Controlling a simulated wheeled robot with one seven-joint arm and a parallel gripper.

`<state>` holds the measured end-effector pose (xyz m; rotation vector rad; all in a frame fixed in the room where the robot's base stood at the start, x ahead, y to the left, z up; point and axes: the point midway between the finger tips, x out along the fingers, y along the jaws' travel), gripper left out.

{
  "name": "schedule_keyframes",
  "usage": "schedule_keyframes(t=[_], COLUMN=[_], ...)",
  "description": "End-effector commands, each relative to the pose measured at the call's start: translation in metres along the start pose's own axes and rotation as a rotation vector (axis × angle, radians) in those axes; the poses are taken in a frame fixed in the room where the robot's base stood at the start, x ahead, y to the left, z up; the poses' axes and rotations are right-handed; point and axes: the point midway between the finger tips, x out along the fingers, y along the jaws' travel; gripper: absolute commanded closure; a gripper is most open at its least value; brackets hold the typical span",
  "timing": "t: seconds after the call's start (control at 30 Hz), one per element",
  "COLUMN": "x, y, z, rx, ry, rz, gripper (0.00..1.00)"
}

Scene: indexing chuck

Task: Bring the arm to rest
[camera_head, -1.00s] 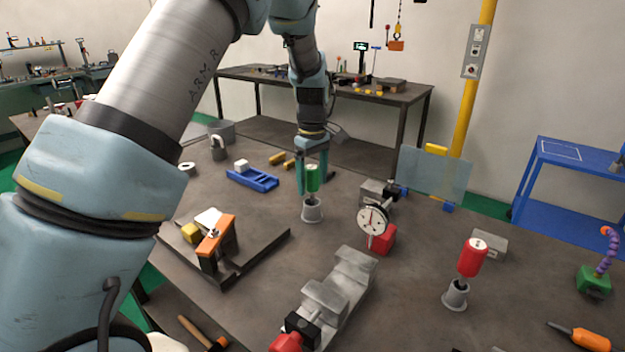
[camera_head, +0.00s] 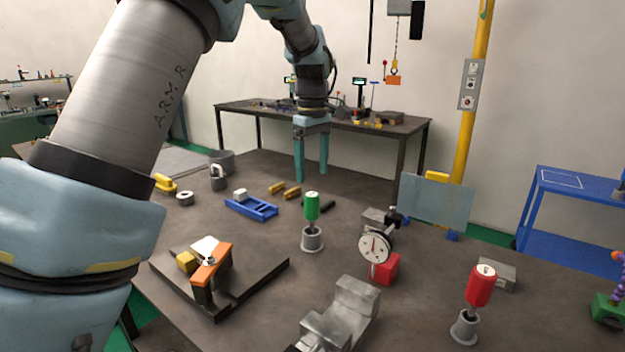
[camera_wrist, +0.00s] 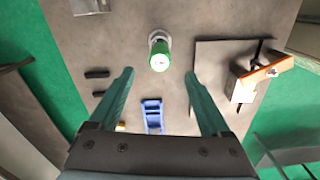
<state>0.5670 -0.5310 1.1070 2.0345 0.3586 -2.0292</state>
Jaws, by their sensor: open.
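My gripper (camera_head: 311,172) is open and empty. Its two teal fingers point down above the table, a little above and beyond the green-handled tool. The green-handled tool (camera_head: 312,206) stands upright in a grey round holder (camera_head: 312,240), apart from the fingers. In the wrist view, my gripper (camera_wrist: 161,85) shows its fingers spread wide with nothing between the tips. The green handle (camera_wrist: 159,58) lies beyond them in that view, near the top centre.
A red-handled tool (camera_head: 481,285) stands in a holder at right. A dial gauge (camera_head: 375,247), a grey vise (camera_head: 345,312), a blue tray (camera_head: 252,207) and an orange clamp fixture (camera_head: 211,265) stand around the table. A translucent panel (camera_head: 436,199) stands at the back edge.

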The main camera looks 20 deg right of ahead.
Motion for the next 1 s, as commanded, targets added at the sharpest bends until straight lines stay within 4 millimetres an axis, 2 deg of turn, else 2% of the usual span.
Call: schedule_keyframes(t=[0.47, 0.57, 0.67, 0.77, 0.8, 0.87, 0.9, 1.0], x=[0.000, 0.002, 0.009, 0.021, 0.026, 0.034, 0.040, 0.053], y=[-0.001, -0.014, -0.051, -0.111, -0.138, -0.178, -0.204, -0.266], z=[-0.001, -0.011, -0.035, -0.061, -0.069, -0.075, -0.077, -0.072], rx=[0.000, 0.006, 0.026, 0.075, 0.101, 0.142, 0.173, 0.249], ry=[0.000, -0.001, -0.002, 0.005, 0.012, 0.025, 0.034, 0.064], rz=[0.000, 0.004, 0.015, 0.031, 0.039, 0.050, 0.053, 0.059], gripper=[0.19, 0.19, 0.19, 0.19, 0.19, 0.19, 0.19, 0.19])
